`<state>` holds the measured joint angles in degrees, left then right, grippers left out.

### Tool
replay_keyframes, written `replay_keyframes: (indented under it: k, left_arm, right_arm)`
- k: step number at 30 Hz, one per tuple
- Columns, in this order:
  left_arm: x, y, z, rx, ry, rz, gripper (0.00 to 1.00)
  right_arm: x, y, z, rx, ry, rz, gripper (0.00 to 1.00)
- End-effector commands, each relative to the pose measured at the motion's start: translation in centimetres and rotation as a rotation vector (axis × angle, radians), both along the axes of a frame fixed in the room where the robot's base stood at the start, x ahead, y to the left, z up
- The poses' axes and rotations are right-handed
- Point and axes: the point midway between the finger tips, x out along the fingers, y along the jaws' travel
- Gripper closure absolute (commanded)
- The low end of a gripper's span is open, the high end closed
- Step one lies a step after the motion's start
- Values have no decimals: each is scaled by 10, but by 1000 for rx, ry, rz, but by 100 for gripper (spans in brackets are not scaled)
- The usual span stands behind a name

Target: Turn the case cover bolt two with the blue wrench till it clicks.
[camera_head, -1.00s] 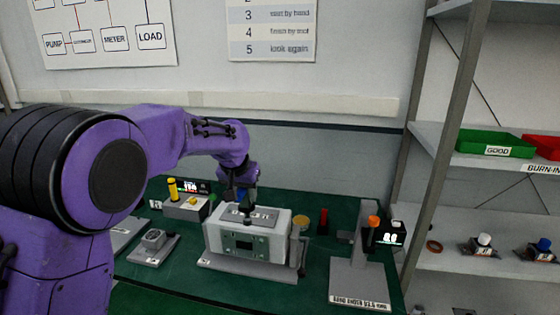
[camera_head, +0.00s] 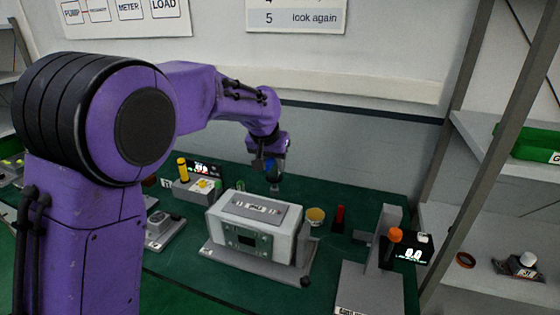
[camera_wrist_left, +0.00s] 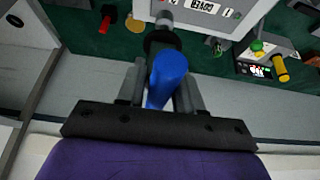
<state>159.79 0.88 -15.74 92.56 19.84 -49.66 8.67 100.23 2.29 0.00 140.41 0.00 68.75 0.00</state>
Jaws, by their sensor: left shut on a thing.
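My left gripper (camera_head: 275,155) is shut on the blue wrench (camera_head: 271,168) and holds it tip-down. The wrench tip shows just above and behind the back edge of the grey case (camera_head: 235,238) in the head view, apparently clear of it. In the left wrist view the blue handle (camera_wrist_left: 168,78) sits between the fingers (camera_wrist_left: 160,88), and its dark shaft points toward the case's labelled cover (camera_wrist_left: 203,7). The cover (camera_head: 253,207) lies on top of the case. I cannot make out bolt two. My right gripper is not in view.
A grey box with a yellow post (camera_head: 182,168) stands left of the case. A shelf (camera_head: 460,235) borders the bench.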

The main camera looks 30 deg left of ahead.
Motion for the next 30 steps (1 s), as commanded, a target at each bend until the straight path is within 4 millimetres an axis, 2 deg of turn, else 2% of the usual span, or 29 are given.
replay_keyframes:
  k: [3, 12, 30]
  left_arm:
    - [11, -1, -4, 1, 7, -1, 100]
    - [25, -2, -13, 1, 16, -2, 100]
    - [32, -3, -18, 0, 19, -2, 100]
  right_arm:
    - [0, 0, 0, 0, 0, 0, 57]
    - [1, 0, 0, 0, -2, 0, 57]
    - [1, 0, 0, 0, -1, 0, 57]
